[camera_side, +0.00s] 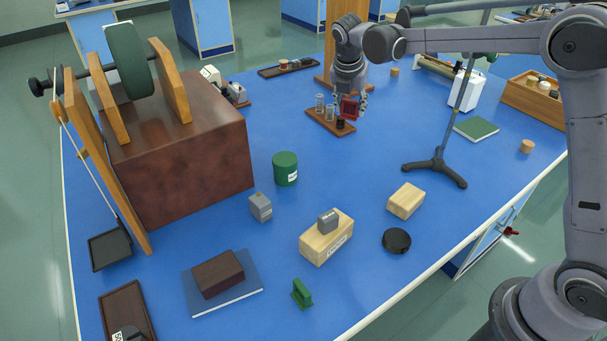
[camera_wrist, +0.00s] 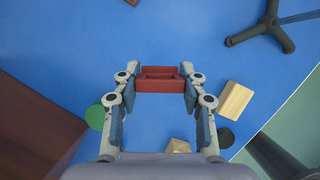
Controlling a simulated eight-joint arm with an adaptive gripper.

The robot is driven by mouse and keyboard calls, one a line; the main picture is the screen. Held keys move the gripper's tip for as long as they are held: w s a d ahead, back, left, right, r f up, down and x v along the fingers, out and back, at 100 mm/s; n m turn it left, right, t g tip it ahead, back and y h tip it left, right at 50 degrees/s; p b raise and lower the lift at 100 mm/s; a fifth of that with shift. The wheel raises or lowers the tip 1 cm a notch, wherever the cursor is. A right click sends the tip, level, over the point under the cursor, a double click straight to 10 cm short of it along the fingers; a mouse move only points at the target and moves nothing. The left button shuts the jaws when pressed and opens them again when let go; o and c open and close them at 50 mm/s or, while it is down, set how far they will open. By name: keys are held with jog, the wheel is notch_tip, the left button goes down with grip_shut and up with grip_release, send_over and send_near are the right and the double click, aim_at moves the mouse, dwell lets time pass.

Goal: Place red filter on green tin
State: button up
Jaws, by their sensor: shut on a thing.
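The red filter (camera_side: 348,109) is a small red square-framed piece. My gripper (camera_side: 354,102) is shut on it, toward the back of the blue bench. In the wrist view the filter (camera_wrist: 160,86) spans the gap between the fingertips of my gripper (camera_wrist: 160,76). The green tin (camera_side: 285,169) is a dark green cylinder with a white label, upright on the bench, nearer the camera and left of my gripper. In the wrist view the tin (camera_wrist: 95,117) shows as a green disc partly behind the left finger. Nothing is seen on its lid.
A wooden rack (camera_side: 327,123) with glass jars stands just beneath or beside the filter. A large brown box with a wheel (camera_side: 185,165) stands left of the tin. A grey block (camera_side: 260,207) is in front of it. A stand's tripod foot (camera_side: 435,171) is at right.

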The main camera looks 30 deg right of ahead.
jog(key=w+a+r+n, duration=0.1)
jog(key=a+r+n, duration=0.1)
jog(key=a, duration=0.5)
send_over(286, 155)
jog(key=s, duration=0.1)
jog(key=shift+t, duration=0.4)
jog(key=f, duration=0.7)
jog(key=shift+s+a, duration=0.1)
jog(key=shift+a, duration=0.3)
jog(key=shift+a+f, duration=0.15)
jog(key=shift+f, duration=1.9)
jog(key=shift+f, duration=0.15)
jog(key=o, duration=1)
jog(key=shift+o, duration=0.2)
